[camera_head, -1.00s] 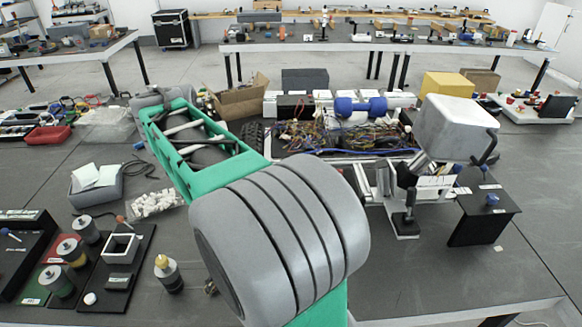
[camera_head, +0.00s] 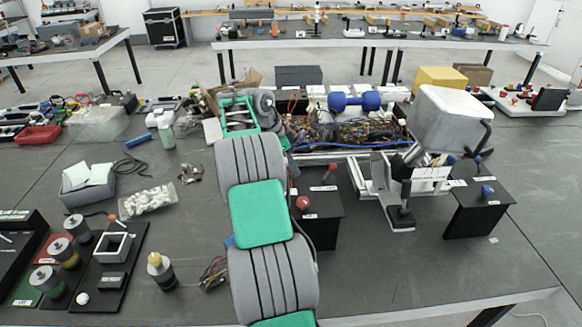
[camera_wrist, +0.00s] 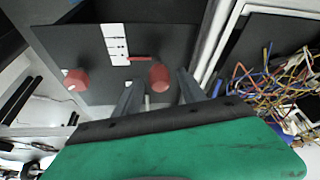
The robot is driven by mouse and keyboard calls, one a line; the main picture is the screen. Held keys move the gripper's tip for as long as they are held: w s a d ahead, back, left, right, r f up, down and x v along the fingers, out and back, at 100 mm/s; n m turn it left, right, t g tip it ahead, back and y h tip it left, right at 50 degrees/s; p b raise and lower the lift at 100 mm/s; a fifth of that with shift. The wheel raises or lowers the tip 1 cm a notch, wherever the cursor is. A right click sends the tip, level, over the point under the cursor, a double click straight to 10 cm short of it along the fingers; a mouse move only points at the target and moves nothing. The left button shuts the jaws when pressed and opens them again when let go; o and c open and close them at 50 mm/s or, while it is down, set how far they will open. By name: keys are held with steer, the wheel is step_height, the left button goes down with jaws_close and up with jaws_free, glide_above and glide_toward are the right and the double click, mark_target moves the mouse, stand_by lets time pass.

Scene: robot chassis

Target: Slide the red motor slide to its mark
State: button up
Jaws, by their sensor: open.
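A dark panel (camera_wrist: 90,60) fills the upper left of the wrist view. It carries a white marked strip (camera_wrist: 115,43) with a short red line (camera_wrist: 139,59) beside it. Two red knobs show there, one at the left (camera_wrist: 76,80) and one at the right (camera_wrist: 159,77); I cannot tell for sure which is the motor slide. My gripper (camera_wrist: 158,92) is open, with the right knob in line with the gap between its fingers. Contact is not visible. In the head view the black panel stand (camera_head: 320,225) shows a red knob (camera_head: 303,202); my arm hides the gripper's fingers.
A tray of tangled wires (camera_head: 345,125) lies behind the stand, with blue cylinders (camera_head: 355,101) above it. A metal clamp frame (camera_head: 400,205) and another black stand with a blue knob (camera_head: 488,190) are at the right. The table front right is clear.

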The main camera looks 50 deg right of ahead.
steer(key=shift+f, duration=0.1)
jaws_close()
stand_by(0.5)
stand_by(0.9)
